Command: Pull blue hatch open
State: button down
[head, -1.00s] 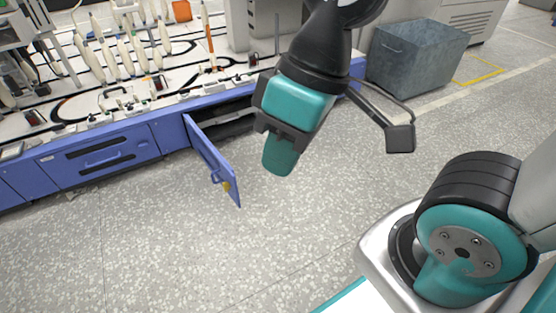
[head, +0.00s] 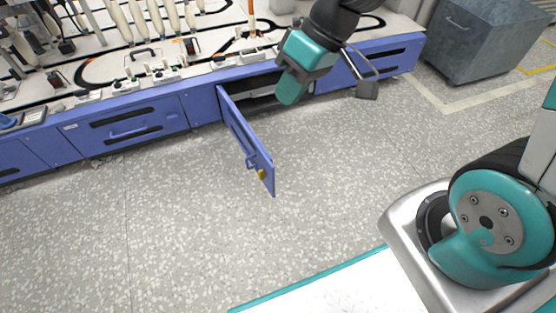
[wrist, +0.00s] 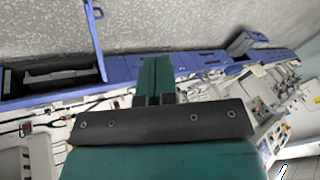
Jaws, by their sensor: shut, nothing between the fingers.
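The blue hatch (head: 245,139) stands swung out from the front of the blue cabinet (head: 200,108), at a wide angle. It has a blue handle and a yellow spot near its free end. Behind it the dark opening (head: 258,97) shows. In the wrist view the hatch (wrist: 96,40) is at the upper left, apart from my fingers. My gripper (head: 289,98) is shut and empty, to the right of the hatch and in front of the opening. It also shows in the wrist view (wrist: 155,78), its teal fingers together.
A blue drawer (head: 125,130) with a handle is left of the opening. White bobbins and fittings stand on the bench top above. A grey metal bin (head: 487,40) stands at the upper right. The speckled floor (head: 180,220) in front is clear.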

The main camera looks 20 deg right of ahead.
jog(key=w+d+f+m+t+b, duration=0.1)
jog(key=w+d+f, duration=0.25)
jog(key=f, duration=0.65)
jog(key=w+d+f+m+t+b, duration=0.1)
jog(key=w+d+f, duration=0.25)
jog(key=f, duration=0.55)
jog(key=w+d+f+m+t+b, duration=0.1)
jog(key=w+d+f, duration=0.3)
jog(key=f, duration=0.6)
jog(key=w+a+f+b, duration=0.1)
jog(key=a+f+b, duration=0.5)
jog(key=a+f, duration=0.2)
jog(key=shift+w+a+f+y, duration=0.15)
jog(key=shift+y, duration=0.25)
